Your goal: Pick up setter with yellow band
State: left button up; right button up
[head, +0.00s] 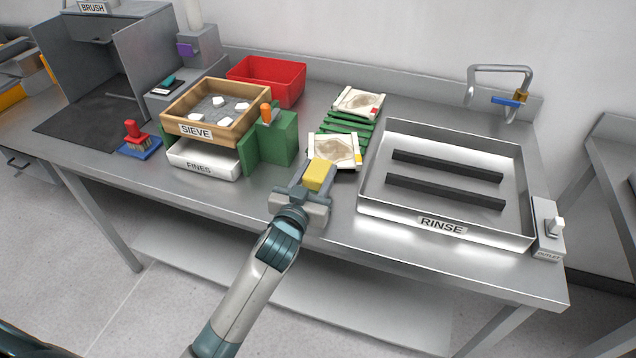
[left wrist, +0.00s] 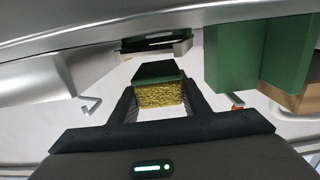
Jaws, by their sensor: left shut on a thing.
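The setter with the yellow band (head: 333,150) is a pale square plate with a brownish round patch and a yellow mark at its right corner. It lies at the near end of a green slatted rack (head: 345,126). A second setter (head: 357,103) with a red mark lies at the far end. My left gripper (head: 317,185) is just in front of the near setter, above the bench's front edge. It is shut on a yellow sponge (head: 320,173), which in the left wrist view (left wrist: 160,95) looks rough with a dark green side. My right gripper is not in view.
A metal rinse tray (head: 447,226) with two dark bars is to the right. Left of the rack stand a green block (head: 277,140), a wooden sieve (head: 243,126), a white fines tray (head: 203,161) and a red bin (head: 283,92). A tap (head: 498,70) is behind the rinse tray.

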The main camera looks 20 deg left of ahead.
pick_arm(q)
jog(key=shift+f, duration=0.4)
notch_tip(320, 180, down, 3)
jog(key=shift+r, duration=0.1)
jog(key=shift+f, duration=0.2)
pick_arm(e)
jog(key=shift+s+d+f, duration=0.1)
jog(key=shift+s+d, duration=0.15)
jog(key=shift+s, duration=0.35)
pick_arm(q)
jog(key=shift+f, duration=0.1)
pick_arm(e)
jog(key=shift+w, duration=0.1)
pick_arm(q)
jog(key=o, duration=1.1)
jog(key=shift+c, duration=0.2)
jog(key=shift+o, duration=0.2)
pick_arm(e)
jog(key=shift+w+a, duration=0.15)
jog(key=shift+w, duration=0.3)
